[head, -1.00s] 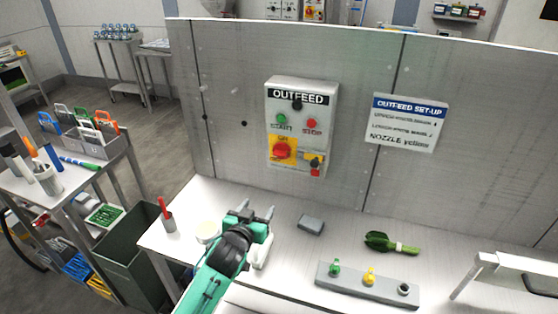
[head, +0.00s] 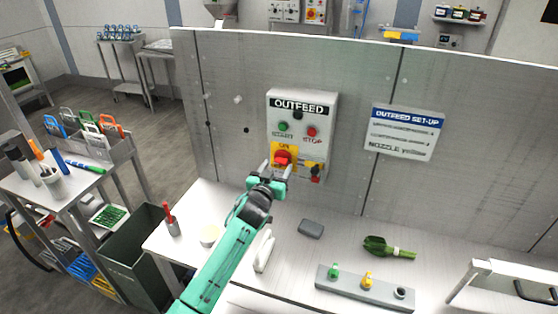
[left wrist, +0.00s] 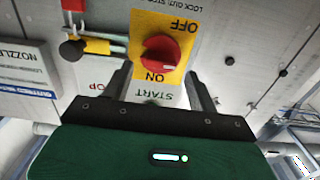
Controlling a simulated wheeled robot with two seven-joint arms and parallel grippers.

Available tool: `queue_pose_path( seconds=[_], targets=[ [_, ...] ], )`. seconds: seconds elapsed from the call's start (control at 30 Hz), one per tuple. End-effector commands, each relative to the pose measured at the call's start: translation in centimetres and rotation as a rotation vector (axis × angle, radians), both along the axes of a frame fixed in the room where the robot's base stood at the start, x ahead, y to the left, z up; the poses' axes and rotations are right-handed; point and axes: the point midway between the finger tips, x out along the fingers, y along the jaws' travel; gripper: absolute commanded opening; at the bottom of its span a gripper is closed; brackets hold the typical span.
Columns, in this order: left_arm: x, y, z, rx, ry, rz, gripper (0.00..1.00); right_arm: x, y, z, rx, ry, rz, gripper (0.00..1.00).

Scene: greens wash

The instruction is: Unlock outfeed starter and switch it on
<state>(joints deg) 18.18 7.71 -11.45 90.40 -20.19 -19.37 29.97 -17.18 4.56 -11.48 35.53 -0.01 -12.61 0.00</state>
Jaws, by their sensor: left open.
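The outfeed starter box (head: 301,103) is fixed to the grey panel, with a green START button (head: 283,127) and a red STOP button (head: 312,132). Its red rotary knob (left wrist: 160,54) sits on a yellow ON/OFF plate (left wrist: 150,22), upside down in the left wrist view. Beside the plate is a yellow and black hasp (left wrist: 82,47) with a red padlock (left wrist: 73,5), cut off by the frame edge. My left gripper (head: 277,167) is open and empty in front of the knob, a finger toward each side; contact cannot be told. My right gripper is not in view.
A set-up sign (head: 404,131) hangs right of the box. The panel around the box is clear.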

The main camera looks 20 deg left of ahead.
Motion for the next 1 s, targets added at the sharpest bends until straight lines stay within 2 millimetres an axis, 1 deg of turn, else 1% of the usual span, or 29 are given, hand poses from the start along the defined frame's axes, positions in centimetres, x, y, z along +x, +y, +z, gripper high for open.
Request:
queue_pose_path(
  seconds=[0.03,0.1,0.23,0.4,0.63,0.77,0.8,0.87,1.0],
  targets=[
    [0.7,0.0,0.3,0.0,-0.001,0.0,0.59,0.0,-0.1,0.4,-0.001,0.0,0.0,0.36],
    [1.5,0.0,0.2,0.0,0.0,0.001,0.59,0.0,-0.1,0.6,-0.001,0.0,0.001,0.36],
    [2.4,-0.1,0.1,-0.001,0.0,0.001,0.59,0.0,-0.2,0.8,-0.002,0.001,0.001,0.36],
    [2.8,-0.1,0.0,-0.001,0.0,0.0,0.59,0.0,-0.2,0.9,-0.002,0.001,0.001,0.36],
    [2.9,-0.1,0.0,-0.001,0.0,0.0,0.59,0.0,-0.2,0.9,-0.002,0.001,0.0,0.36],
    [2.8,-0.1,0.0,0.0,0.0,0.0,0.34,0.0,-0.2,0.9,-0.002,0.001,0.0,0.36],
    [2.8,-0.1,0.0,0.0,0.0,0.0,0.26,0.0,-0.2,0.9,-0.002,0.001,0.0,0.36],
    [2.8,-0.1,0.0,0.0,0.0,0.0,0.14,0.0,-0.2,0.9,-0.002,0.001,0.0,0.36],
    [2.8,-0.1,0.0,0.002,0.0,0.0,0.14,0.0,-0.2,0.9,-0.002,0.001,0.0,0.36]
  ],
)
